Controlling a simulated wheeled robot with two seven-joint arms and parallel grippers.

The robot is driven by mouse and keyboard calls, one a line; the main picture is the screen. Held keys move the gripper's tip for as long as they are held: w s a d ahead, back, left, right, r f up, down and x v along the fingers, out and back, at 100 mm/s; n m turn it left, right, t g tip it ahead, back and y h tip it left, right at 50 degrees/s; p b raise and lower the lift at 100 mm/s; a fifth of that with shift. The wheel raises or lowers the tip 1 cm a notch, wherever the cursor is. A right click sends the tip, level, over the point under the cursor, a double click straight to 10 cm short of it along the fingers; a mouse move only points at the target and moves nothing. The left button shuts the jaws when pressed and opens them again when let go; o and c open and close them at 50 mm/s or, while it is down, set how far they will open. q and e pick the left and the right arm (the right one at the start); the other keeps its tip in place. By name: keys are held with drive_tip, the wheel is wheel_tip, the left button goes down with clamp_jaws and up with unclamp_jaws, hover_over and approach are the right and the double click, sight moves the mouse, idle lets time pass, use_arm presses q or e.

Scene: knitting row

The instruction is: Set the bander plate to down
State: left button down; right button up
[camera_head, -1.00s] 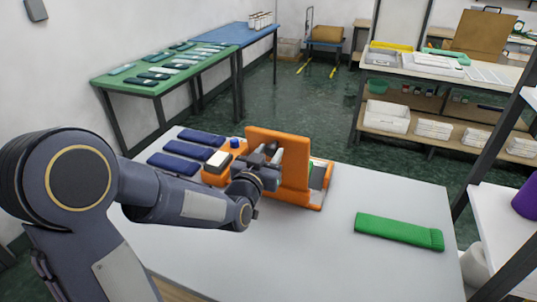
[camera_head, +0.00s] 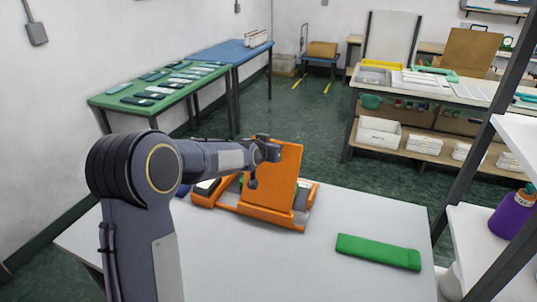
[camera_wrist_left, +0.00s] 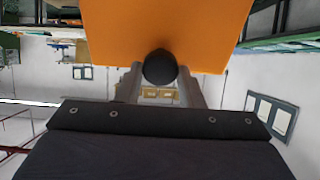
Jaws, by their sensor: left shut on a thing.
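The orange bander plate (camera_head: 274,180) stands raised and tilted on its orange base (camera_head: 270,216) on the white table. My left gripper (camera_head: 267,149) is at the plate's upper left side. In the left wrist view the orange plate (camera_wrist_left: 170,25) fills the top, and a dark round knob (camera_wrist_left: 160,67) in front of it sits between the fingers of my left gripper (camera_wrist_left: 160,80). The gripper is shut on this knob. My arm hides part of the base's left side. My right gripper is not in view.
A folded green piece (camera_head: 378,251) lies on the white table (camera_head: 300,270) at the right. The table around it is clear. A white shelf (camera_head: 480,250) with a purple container (camera_head: 510,212) stands at the right edge. A green table (camera_head: 150,100) with several dark pieces stands behind left.

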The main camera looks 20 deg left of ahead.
use_arm(q)
drive_tip(key=shift+g, duration=0.7)
drive_tip(key=x, duration=0.3)
drive_tip(key=r+x, duration=0.1)
drive_tip(key=x, duration=0.2)
drive_tip(key=w+x, duration=0.1)
drive_tip(key=x, duration=0.3)
drive_tip(key=shift+a+r, duration=0.1)
drive_tip(key=shift+r, duration=0.15)
drive_tip(key=shift+g, duration=0.3)
drive_tip(key=p+x, duration=0.1)
drive_tip(key=x, duration=0.3)
drive_tip(key=shift+s+f+p, duration=0.1)
drive_tip(key=shift+f+p, duration=0.05)
drive_tip(key=shift+p, duration=0.2)
drive_tip(key=c, duration=2)
unclamp_jaws()
drive_tip(key=shift+s+f, duration=0.1)
drive_tip(key=shift+f, duration=0.1)
drive_tip(key=shift+c, duration=0.2)
drive_tip(key=o, duration=0.5)
drive_tip(key=shift+s+b, duration=0.1)
drive_tip(key=shift+b, duration=0.2)
drive_tip(key=o, duration=0.5)
drive_tip(key=shift+o, duration=0.2)
drive_tip(key=shift+s, duration=0.1)
